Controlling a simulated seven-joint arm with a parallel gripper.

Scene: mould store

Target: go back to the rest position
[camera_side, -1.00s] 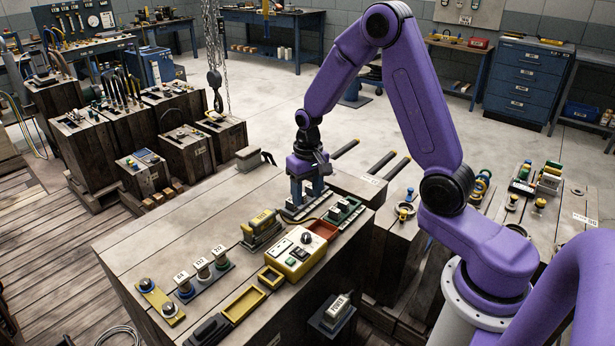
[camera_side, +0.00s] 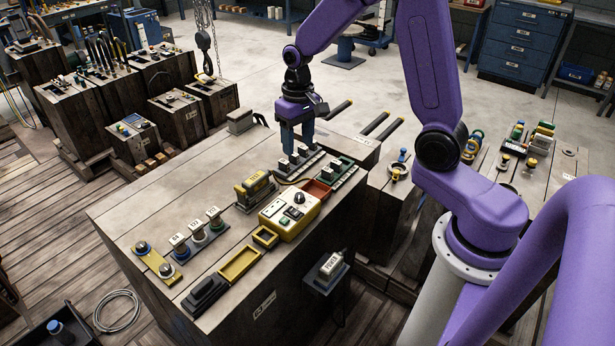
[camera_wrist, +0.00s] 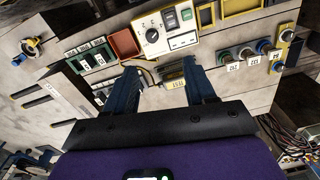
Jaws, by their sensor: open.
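My gripper (camera_side: 294,145) hangs pointing down over the far side of the wooden block bench, with its two blue fingers apart. In the wrist view my gripper (camera_wrist: 160,76) also shows its fingers spread, with nothing held between the tips. In the side view the fingers are just above and behind a row of dark, white-labelled pieces (camera_side: 298,160). The finger tips partly overlap this row, and I cannot tell the exact gap.
A yellow control box (camera_side: 289,216), a yellow-labelled part (camera_side: 255,190), a red tray (camera_side: 317,190) and green pieces (camera_side: 341,172) stand nearby. Several labelled posts (camera_side: 198,238) stand at the left. A hook (camera_side: 204,42) hangs behind.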

